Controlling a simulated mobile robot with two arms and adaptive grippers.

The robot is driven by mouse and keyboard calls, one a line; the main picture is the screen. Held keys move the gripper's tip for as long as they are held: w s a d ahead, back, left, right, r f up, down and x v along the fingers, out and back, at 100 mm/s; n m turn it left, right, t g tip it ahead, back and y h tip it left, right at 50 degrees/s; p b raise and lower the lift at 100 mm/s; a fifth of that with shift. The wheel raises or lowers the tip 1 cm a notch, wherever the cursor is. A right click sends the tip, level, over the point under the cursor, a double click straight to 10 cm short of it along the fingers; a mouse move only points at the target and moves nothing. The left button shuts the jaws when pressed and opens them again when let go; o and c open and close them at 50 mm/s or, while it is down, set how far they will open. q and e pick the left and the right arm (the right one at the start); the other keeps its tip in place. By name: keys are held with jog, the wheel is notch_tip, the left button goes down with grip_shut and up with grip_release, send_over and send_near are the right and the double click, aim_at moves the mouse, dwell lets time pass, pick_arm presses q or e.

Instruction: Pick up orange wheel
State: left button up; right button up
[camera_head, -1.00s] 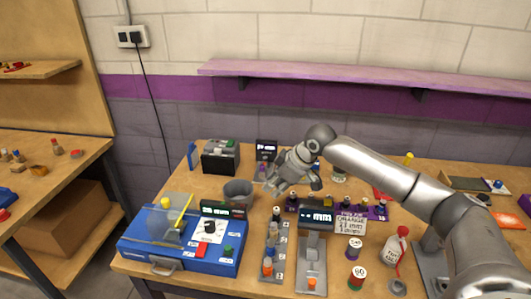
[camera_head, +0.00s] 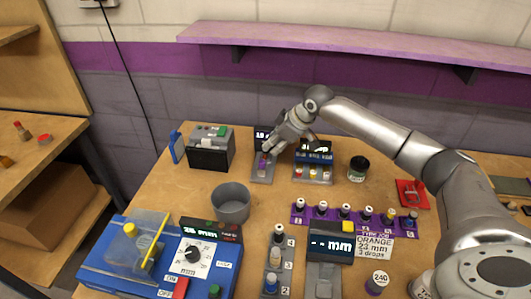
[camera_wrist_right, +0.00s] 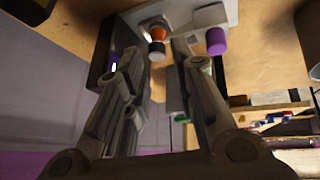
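An orange wheel (camera_wrist_right: 157,33) with a black band and a grey end shows in the wrist view, at the top between the finger ends. It sits at a grey block beside a purple knob (camera_wrist_right: 217,41). My right gripper (camera_wrist_right: 156,52) is open, with a gap between its fingers and nothing visibly clamped. In the head view my right gripper (camera_head: 281,145) hovers by the small device with a black display and purple knob (camera_head: 262,162) at the back of the table. I cannot make out the orange wheel there. My left gripper is not in view.
A black box (camera_head: 210,152) stands left of the gripper and a rack of small vials (camera_head: 313,172) right of it. A grey cup (camera_head: 231,202), a blue console (camera_head: 150,262) and a purple vial strip (camera_head: 340,216) are nearer. Bare table lies between cup and black box.

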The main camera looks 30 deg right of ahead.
aim_at(266, 154)
jog(key=shift+p+x, duration=0.55)
jog(key=shift+x, duration=2.45)
jog(key=shift+w+d, duration=0.15)
grip_shut()
jog(key=shift+r, duration=0.1)
